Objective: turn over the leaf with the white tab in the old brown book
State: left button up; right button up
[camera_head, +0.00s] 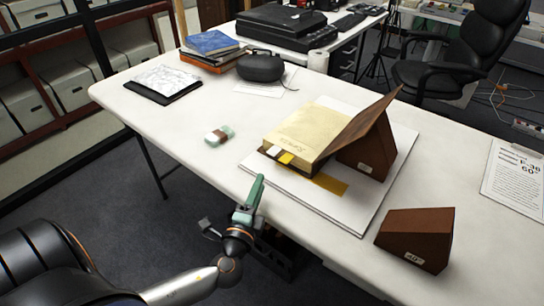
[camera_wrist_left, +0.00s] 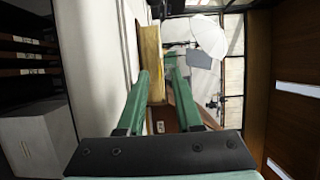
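The old book (camera_head: 302,132) lies open on a white board (camera_head: 345,215), with yellowed pages facing up. Its brown cover (camera_head: 358,122) leans back on a dark brown wedge (camera_head: 370,155). A white tab (camera_head: 273,151) and a yellow tab (camera_head: 286,157) stick out from the page block's near edge. My left gripper (camera_head: 259,181) is at the table's near edge, in front of the tabs and apart from the book. In the left wrist view its green fingers (camera_wrist_left: 161,76) are spread with nothing between them; the book's page block (camera_wrist_left: 152,55) shows beyond. My right gripper is not visible.
A second brown wedge (camera_head: 414,238) stands at the near right. A small pale green object with a brown band (camera_head: 219,135) lies left of the book. A dark speaker-like object (camera_head: 260,67) and stacked books (camera_head: 212,47) stand farther back. The table (camera_head: 190,112) is clear around the green object.

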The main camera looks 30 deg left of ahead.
pick_arm(q)
jog(key=x, duration=1.1)
jog(key=shift+w, duration=0.1)
jog(key=shift+c, duration=0.2)
grip_shut()
dwell(0.9)
